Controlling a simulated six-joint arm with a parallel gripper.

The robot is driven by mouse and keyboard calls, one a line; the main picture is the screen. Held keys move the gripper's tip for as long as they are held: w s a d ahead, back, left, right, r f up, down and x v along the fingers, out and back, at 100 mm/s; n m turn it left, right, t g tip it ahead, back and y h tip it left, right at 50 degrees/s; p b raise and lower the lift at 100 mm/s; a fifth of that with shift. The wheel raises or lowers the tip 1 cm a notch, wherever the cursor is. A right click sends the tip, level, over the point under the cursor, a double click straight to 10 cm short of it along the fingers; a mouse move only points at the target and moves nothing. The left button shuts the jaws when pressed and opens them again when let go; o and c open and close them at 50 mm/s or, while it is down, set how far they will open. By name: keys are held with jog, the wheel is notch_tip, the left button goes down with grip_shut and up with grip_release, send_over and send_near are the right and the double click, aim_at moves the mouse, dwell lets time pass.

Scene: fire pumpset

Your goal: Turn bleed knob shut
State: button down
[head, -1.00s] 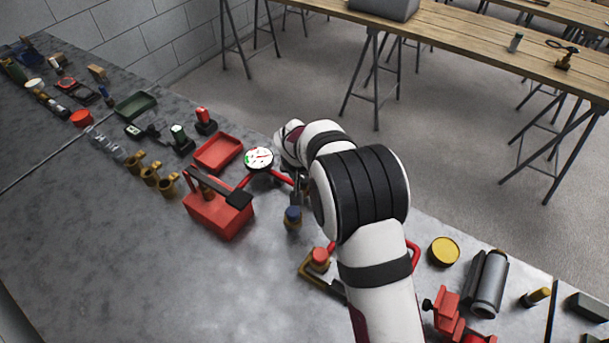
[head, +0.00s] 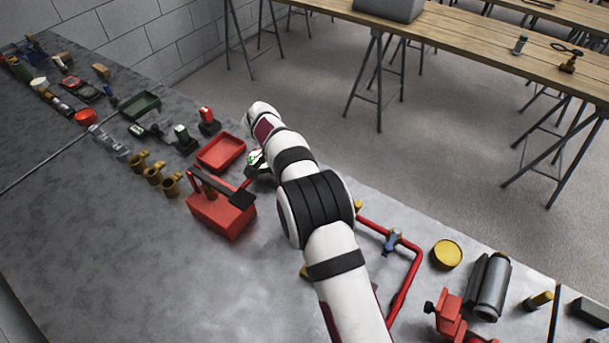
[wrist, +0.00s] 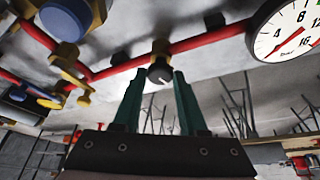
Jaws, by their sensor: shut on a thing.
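The bleed knob (wrist: 160,71) is a small dark round knob with a white mark, on a brass fitting of the red pipe (wrist: 125,65) in the wrist view. My gripper (wrist: 159,76) has two green fingers, one on each side of the knob, and is shut on it. A white pressure gauge (wrist: 287,30) with red and black markings sits to the right on the same pipe. In the head view the gauge (head: 253,157) is mostly covered, and my arm hides the knob and the fingertips.
A red toolbox (head: 220,215) and a red tray (head: 221,152) stand left of my arm. A blue-handled valve (head: 391,242) sits on the red pipe to the right. A yellow disc (head: 446,254) and a grey cylinder (head: 490,287) lie farther right.

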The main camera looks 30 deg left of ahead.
jog(key=shift+a+f+m+g+h, duration=0.1)
jog(key=shift+m+g+h, duration=0.3)
jog(key=shift+m, duration=1.2)
jog(key=shift+c, duration=2.2)
grip_release()
jog(key=v, duration=0.7)
jog(key=shift+a+r, duration=0.15)
jog(key=shift+r, duration=0.15)
